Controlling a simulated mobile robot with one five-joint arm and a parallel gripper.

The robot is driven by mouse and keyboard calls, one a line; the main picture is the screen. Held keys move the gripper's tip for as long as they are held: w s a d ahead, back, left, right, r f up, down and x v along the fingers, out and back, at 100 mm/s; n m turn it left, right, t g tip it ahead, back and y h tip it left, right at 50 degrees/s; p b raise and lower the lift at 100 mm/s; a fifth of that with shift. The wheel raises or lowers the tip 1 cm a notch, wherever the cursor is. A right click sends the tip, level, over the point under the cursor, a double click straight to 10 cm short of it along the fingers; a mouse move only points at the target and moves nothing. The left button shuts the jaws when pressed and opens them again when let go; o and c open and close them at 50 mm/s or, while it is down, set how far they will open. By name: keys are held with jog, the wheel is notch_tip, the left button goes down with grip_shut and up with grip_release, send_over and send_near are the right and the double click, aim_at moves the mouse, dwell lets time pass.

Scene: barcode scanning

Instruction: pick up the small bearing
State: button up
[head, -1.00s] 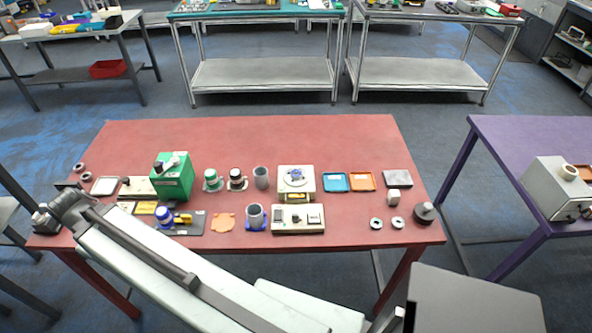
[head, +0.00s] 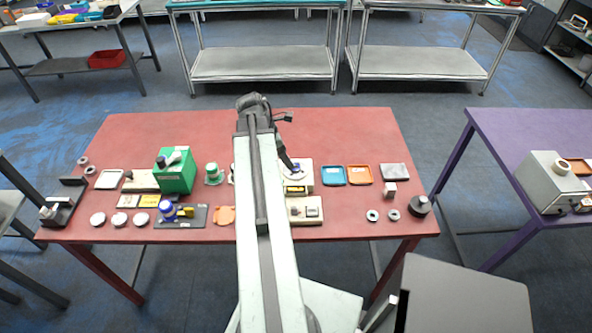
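Two small metal rings that look like bearings, a left one (head: 372,215) and a right one (head: 393,215), lie flat near the front right of the red table. Two more ring-shaped parts, an upper one (head: 83,161) and a lower one (head: 89,171), lie at the far left. I cannot tell by size which is the small bearing. My arm reaches up over the table's middle. Its dark end, my gripper (head: 290,164), points down over the white device (head: 304,173), left of the two front rings. Its fingers are too small to read.
Orange (head: 358,174) and blue (head: 333,176) trays lie right of the device. A dark round weight (head: 419,205) and a white block (head: 389,189) stand near the front rings. A green box (head: 177,172) stands left. The table's back strip is mostly clear.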

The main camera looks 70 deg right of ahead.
jog(key=b+x, duration=0.4)
jog(key=x, duration=0.2)
jog(key=shift+s+d+f+b, duration=0.15)
jog(key=shift+d+b, duration=0.05)
jog(key=shift+b, duration=0.2)
jog(key=shift+r, duration=0.2)
grip_shut()
notch_tip(320, 180, up, 10)
jog(key=p, duration=1)
